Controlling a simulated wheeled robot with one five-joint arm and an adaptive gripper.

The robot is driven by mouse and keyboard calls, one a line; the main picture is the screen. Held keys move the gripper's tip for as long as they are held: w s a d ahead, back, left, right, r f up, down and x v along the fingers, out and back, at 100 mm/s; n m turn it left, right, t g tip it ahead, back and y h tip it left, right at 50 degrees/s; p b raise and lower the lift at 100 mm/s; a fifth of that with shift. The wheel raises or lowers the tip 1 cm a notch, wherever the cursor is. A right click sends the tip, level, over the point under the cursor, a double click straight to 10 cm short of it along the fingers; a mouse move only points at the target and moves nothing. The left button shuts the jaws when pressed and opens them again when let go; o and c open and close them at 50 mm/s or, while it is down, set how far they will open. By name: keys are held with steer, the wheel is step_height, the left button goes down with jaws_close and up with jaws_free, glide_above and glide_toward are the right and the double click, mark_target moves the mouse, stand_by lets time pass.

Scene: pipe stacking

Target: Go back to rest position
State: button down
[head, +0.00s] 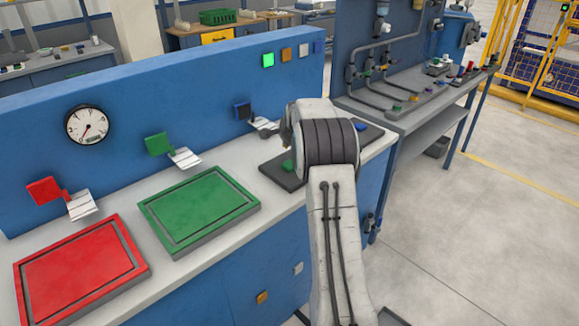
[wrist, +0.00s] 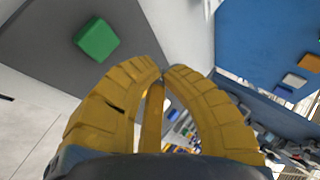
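My gripper (wrist: 164,72) shows in the wrist view with its curved yellow fingers meeting at the tips; nothing shows held between them. In the head view my arm rises in front of the bench's right end, and the gripper is mostly hidden behind the arm's dark joint. A green block (wrist: 97,39) lies on a dark grey plate (wrist: 45,50), left of and beyond the fingertips, apart from them. In the head view the green block (head: 287,167) shows partly, on the plate's left part beside my arm.
A red tray (head: 80,270) and a green tray (head: 200,208) lie on the bench to the left. A blue wall (head: 200,90) with a gauge (head: 86,125) and coloured lights stands behind. A grey workbench (head: 425,100) stands at the right. The floor (head: 480,240) at the right is clear.

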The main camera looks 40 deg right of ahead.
steer(key=s+a+r+n+g+y+p, duration=0.1)
steer(key=s+a+r+n+p, duration=0.2)
steer(key=s+a, duration=0.4)
steer(key=s+a+r+n+y, duration=0.1)
steer(key=s+a+r+n, duration=0.4)
steer(key=a, duration=0.3)
steer(key=s+a+r+n+g+y+p, duration=0.1)
steer(key=s+a+r+n+p, duration=0.1)
steer(key=s+a+r, duration=0.5)
steer(key=s+a+f+n+g+p, duration=0.1)
steer(key=s+a+n, duration=0.2)
steer(key=s, duration=0.4)
steer(key=s+a+f+n+y+p, duration=0.1)
steer(key=s+a+n, duration=0.2)
steer(key=s, duration=0.5)
steer(key=s+a+f+n+g+p, duration=0.1)
steer(key=s+a+n, duration=0.2)
steer(key=s, duration=0.4)
steer(key=shift+s+a+f+g+p, duration=0.2)
steer(key=shift+a+f+g+p, duration=0.15)
steer(key=shift+a, duration=0.35)
